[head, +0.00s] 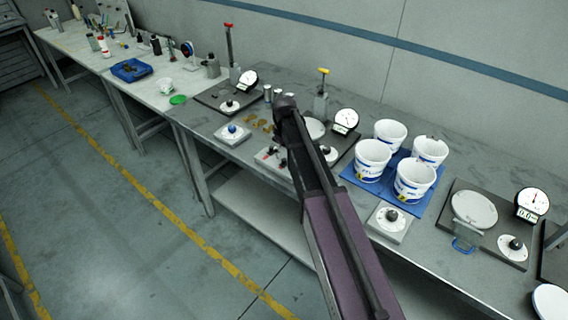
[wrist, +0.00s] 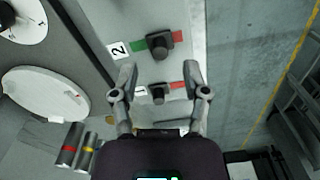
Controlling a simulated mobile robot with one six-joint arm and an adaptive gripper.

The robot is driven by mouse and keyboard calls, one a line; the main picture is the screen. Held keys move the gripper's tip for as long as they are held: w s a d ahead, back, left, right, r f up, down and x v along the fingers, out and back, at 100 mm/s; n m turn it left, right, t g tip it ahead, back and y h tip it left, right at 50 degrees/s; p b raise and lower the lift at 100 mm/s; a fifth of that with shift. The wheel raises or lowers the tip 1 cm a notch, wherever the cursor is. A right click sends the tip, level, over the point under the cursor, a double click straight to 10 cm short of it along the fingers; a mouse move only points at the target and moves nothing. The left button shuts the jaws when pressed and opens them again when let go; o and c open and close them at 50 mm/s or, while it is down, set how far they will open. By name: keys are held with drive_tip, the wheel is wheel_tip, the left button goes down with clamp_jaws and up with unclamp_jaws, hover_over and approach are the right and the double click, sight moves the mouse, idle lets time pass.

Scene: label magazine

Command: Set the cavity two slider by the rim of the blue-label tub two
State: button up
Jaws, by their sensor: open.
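The cavity two slider is a black knob (wrist: 160,45) beside a printed 2 in the wrist view, with a green strip to its left and a red strip to its right. Another black knob (wrist: 158,92), beside a 1, sits nearer. My gripper (wrist: 162,72) is open and empty, its fingertips apart on either side of the space between the two knobs. In the head view the slider panel (head: 267,156) is partly hidden by my arm. Several white tubs with blue and yellow labels, one of them at the front (head: 414,182), stand on a blue mat (head: 356,181). I cannot read which tub is two.
A grey dial box (head: 390,222) stands in front of the mat. A plate with a white disc (head: 474,208) and gauge (head: 532,203) lies to the right. Another dial box (head: 233,134) and small brown pieces (head: 262,122) lie left of my arm. Cylinders (wrist: 72,145) show lower left in the wrist view.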

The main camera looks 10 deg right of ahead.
sight(284, 159)
drive_tip(key=shift+f+b, duration=1.5)
drive_tip(key=shift+f, duration=0.35)
clamp_jaws()
